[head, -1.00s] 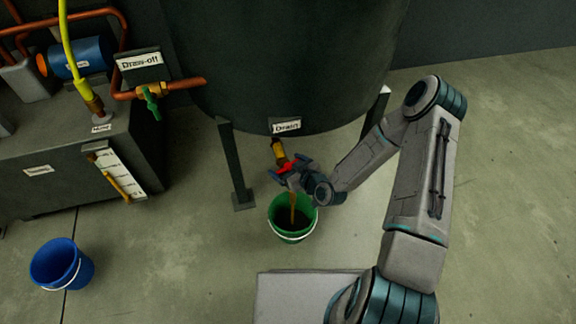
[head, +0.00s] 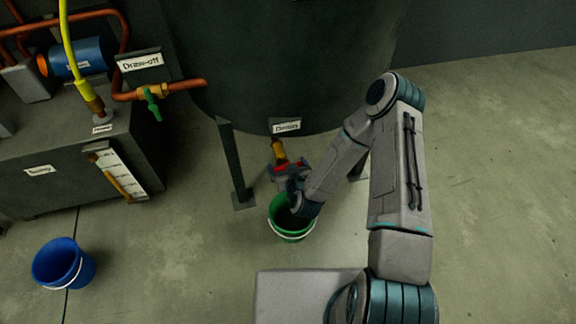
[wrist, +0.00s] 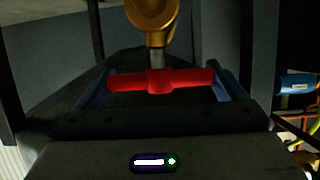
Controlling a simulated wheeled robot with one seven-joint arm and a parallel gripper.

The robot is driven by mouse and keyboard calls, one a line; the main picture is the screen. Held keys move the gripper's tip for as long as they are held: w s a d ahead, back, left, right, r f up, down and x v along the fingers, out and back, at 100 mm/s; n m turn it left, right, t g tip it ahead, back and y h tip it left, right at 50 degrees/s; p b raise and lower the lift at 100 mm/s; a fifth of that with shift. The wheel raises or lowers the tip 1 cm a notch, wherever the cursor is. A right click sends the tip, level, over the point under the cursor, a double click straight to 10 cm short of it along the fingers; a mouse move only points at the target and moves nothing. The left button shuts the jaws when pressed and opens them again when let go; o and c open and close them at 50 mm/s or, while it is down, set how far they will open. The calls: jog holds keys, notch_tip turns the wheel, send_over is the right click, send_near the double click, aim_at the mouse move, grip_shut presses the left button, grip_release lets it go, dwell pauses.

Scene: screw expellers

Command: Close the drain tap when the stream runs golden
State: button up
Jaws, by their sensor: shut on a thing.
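The drain tap (head: 279,150) is a brass fitting under the dark tank, below a label reading "Drain". Its red handle (wrist: 160,81) lies crosswise in the wrist view, on a short grey stem. My gripper (head: 288,168) is shut on the red handle, one finger at each end; the fingers also show in the wrist view (wrist: 162,84). A green bucket (head: 291,236) stands on the floor below the tap. No stream shows now; my wrist covers part of the space above the bucket, so I cannot tell whether any still runs.
A blue bucket (head: 62,263) stands at the lower left. The draw-off tap (head: 150,93) with a green handle is on a copper pipe at left. A tank leg (head: 235,160) stands left of the drain. Floor at right is clear.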

jog(key=o, duration=0.7)
jog(key=p+v, duration=0.3)
jog(key=v, duration=1)
jog(key=shift+s+d, duration=0.2)
jog(key=shift+s, duration=0.15)
jog(key=shift+r, duration=0.15)
